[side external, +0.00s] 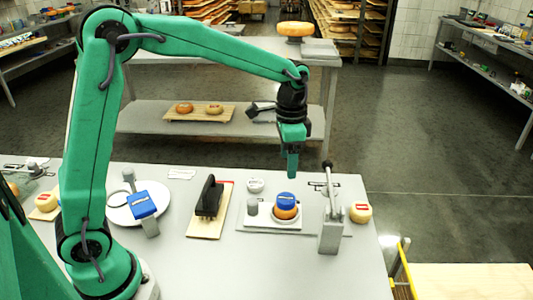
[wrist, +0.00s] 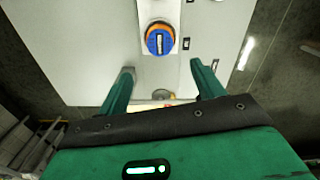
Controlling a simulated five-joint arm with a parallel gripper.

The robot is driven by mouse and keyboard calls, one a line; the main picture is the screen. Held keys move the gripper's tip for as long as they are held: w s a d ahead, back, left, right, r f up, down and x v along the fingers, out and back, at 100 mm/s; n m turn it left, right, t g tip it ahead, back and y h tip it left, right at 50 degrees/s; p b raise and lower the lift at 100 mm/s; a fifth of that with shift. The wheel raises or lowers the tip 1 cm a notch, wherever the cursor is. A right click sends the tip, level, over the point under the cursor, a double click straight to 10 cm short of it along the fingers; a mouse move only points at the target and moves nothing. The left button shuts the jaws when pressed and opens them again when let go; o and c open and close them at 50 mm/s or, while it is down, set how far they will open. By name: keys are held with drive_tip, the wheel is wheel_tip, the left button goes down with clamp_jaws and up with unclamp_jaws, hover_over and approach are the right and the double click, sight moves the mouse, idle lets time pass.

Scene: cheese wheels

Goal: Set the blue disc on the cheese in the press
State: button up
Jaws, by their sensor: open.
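The blue disc (side external: 287,199) lies flat on top of an orange cheese wheel (side external: 286,213). The cheese stands on the white base (side external: 262,222) of the press, between a short grey post and the lever stand (side external: 329,235). In the wrist view the blue disc (wrist: 160,42) has a pale bar across its top, and an orange rim of cheese shows around it. My gripper (side external: 292,172) points down, open and empty, above and apart from the disc. In the wrist view its two fingers (wrist: 163,72) are spread wide, with nothing between the tips.
A black-handled brush (side external: 210,197) lies on a board left of the press. A small cheese (side external: 360,212) stands right of the lever. The front of the table is clear.

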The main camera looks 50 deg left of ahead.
drive_tip(key=shift+r, duration=0.4)
idle(0.3)
drive_tip(key=s+a+r+n+t, duration=0.2)
drive_tip(key=s+r+n, duration=0.1)
drive_tip(key=s, duration=0.8)
drive_tip(key=s+a+r+n+t, duration=0.3)
drive_tip(key=s, duration=0.8)
drive_tip(key=shift+s+n+t, duration=0.15)
drive_tip(key=shift+n+t, duration=0.15)
drive_tip(key=shift+n, duration=0.1)
